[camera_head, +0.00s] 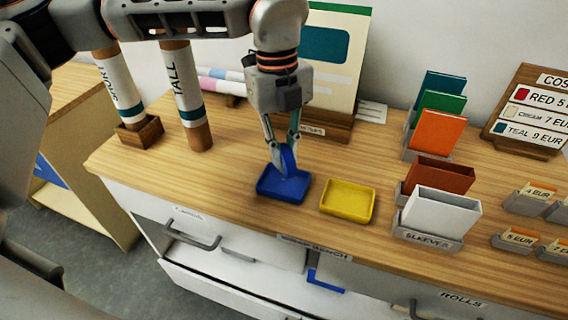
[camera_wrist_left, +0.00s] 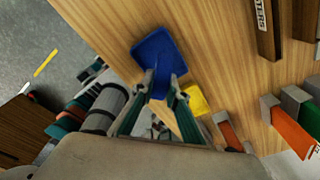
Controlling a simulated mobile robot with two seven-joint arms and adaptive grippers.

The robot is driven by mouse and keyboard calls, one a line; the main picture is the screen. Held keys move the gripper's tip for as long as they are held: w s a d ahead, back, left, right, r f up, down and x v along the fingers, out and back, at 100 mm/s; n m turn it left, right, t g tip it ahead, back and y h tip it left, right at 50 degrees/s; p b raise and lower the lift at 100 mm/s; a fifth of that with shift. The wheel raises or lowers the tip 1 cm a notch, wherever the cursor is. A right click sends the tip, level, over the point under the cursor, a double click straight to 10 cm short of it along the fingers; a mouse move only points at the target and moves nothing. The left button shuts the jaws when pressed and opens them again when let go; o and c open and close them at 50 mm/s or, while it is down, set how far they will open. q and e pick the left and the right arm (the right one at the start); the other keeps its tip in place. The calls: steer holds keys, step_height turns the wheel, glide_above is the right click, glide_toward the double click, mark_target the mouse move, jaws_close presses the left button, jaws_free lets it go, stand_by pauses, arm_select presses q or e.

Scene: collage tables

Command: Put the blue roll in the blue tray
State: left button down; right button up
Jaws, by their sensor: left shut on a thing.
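My left gripper (camera_head: 281,150) points down over the blue tray (camera_head: 268,195) in the head view. It is shut on the blue roll (camera_head: 288,161), which stands out between the fingertips. The roll's lower end is at the tray's inside; I cannot tell whether it touches the floor of the tray. In the left wrist view the blue tray (camera_wrist_left: 155,45) lies just beyond the fingertips, with the blue roll (camera_wrist_left: 161,82) between the fingers, hard to tell apart from the tray. My right gripper is not in view.
A yellow tray (camera_head: 347,197) sits just right of the blue tray. Sleeve holders (camera_head: 428,221) stand farther right. Tall cardboard tubes (camera_head: 186,95) stand at the left, and a poster board (camera_head: 335,65) is behind the gripper. A drawer (camera_head: 230,285) is open below the table edge.

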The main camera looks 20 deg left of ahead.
mark_target(284, 165)
arm_select(q)
steer(key=shift+f, duration=1.9)
steer(key=c, duration=2)
jaws_free()
steer(key=shift+f, duration=0.1)
steer(key=r, duration=0.8)
steer(key=a+r, duration=0.1)
steer(key=r, duration=0.3)
steer(key=shift+w+r, duration=0.1)
steer(key=shift+w, duration=0.3)
steer(key=shift+s, duration=0.1)
